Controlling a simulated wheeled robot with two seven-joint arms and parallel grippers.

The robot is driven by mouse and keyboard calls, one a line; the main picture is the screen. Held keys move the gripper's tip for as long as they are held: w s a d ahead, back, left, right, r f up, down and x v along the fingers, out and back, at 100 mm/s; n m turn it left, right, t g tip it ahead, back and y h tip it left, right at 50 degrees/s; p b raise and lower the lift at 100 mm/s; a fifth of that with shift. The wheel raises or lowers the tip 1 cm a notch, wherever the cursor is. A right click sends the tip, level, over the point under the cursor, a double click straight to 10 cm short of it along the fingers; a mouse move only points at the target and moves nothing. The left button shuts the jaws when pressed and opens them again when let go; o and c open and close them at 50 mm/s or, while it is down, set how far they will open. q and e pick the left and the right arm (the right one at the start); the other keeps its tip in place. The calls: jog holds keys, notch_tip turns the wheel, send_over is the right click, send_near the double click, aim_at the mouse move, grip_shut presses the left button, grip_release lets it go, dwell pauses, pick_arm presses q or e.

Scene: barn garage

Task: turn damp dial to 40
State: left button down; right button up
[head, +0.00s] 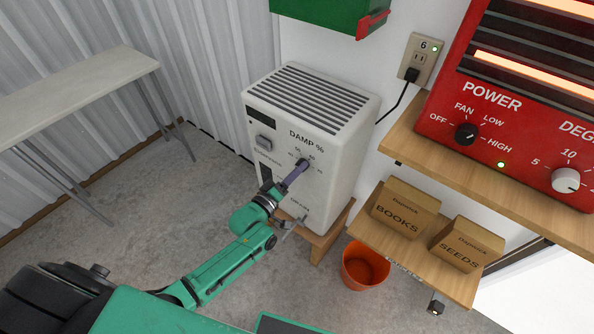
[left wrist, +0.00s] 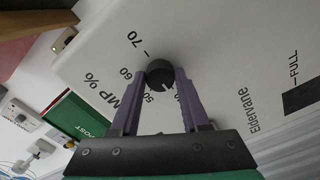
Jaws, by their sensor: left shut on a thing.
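The white dehumidifier (head: 312,121) stands on a small wooden stand, with "DAMP %" printed on its front. Its damp dial is a round black knob (left wrist: 160,73) with printed numbers around it; 50, 60 and 70 can be read in the left wrist view. My left gripper (head: 301,168) reaches the front of the dehumidifier, and its purple fingers are shut on the knob from both sides. The fingers hide most of the dial in the head view. A light mark shows on the knob's edge between the fingers; I cannot tell its exact setting. My right gripper is not in view.
An orange bucket (head: 366,266) stands on the floor right of the stand. A wooden shelf holds boxes marked BOOKS (head: 404,208) and SEEDS (head: 467,244). A red heater (head: 515,95) is at upper right. A bench (head: 78,92) stands at left; the floor between is clear.

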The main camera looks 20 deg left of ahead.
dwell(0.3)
pick_arm(q)
jog(key=shift+c, duration=2)
grip_release()
jog(key=v, duration=1.4)
jog(key=shift+s, duration=0.3)
jog(key=shift+f, duration=0.1)
